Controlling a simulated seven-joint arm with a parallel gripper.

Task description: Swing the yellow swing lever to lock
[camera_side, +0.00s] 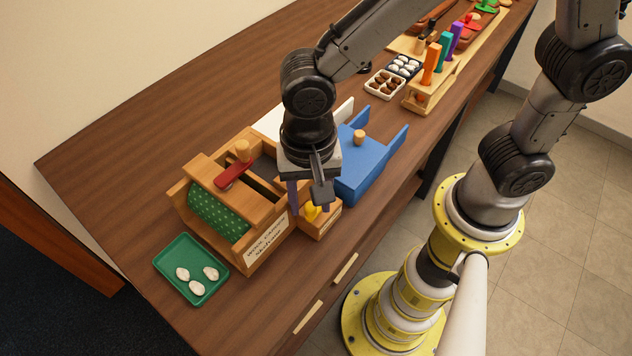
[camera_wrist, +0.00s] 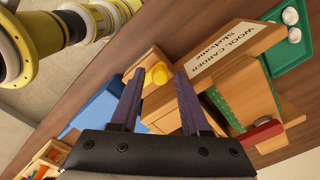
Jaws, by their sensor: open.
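The yellow swing lever (camera_side: 312,211) sits on a small wooden block (camera_side: 322,223) at the front right of the wool carder (camera_side: 250,205). In the wrist view the lever (camera_wrist: 158,75) shows as a yellow rounded piece between and beyond my fingertips. My gripper (camera_side: 308,198) is above the block and points down. In the wrist view my gripper (camera_wrist: 158,78) has its two purple fingers apart with nothing held. The fingers partly hide the lever in the side view, and I cannot tell whether they touch it.
A blue piece (camera_side: 365,170) with a wooden knob stands right of my gripper. The carder's red lever (camera_side: 232,172) is at left. A green tray (camera_side: 190,268) with white pieces lies at front left. The table's front edge is close by.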

